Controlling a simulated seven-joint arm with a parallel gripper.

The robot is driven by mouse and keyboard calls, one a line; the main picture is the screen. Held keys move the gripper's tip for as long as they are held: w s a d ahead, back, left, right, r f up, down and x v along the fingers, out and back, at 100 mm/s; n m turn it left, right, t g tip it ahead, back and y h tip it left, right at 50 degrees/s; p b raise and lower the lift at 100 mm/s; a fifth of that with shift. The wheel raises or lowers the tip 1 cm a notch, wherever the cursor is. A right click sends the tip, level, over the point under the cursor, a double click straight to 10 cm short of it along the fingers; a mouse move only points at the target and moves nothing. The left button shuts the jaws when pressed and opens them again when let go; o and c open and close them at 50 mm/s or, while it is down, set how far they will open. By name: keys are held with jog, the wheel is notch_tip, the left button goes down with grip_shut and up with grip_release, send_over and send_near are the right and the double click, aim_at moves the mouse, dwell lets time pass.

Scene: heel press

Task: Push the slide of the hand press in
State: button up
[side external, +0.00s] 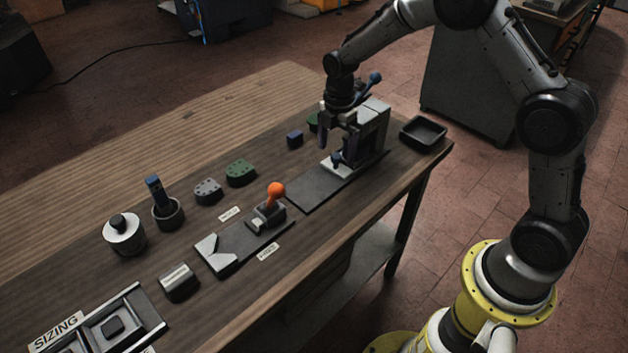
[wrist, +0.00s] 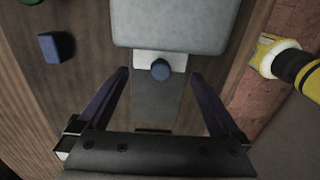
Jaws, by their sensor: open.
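The hand press (side external: 373,130) stands on a dark base plate near the far right end of the bench. Its grey head also fills the top of the wrist view (wrist: 175,25).
A black tray (side external: 423,133) lies right of the press. A small blue block (side external: 295,139) stands to its left. A fixture with an orange ball lever (side external: 276,190) is nearer the front. The bare base plate (side external: 312,191) in front of the slide is clear.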

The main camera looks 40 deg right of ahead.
jog(key=shift+a, duration=0.15)
jog(key=shift+a+r, duration=0.3)
jog(key=shift+a, duration=0.4)
jog(key=shift+a+r, duration=0.35)
jog(key=shift+a, duration=0.35)
jog(key=shift+a+r, duration=0.3)
jog(key=shift+a, duration=0.4)
jog(key=shift+r, duration=0.1)
jog(key=shift+r, duration=1.4)
jog(key=shift+r, duration=0.1)
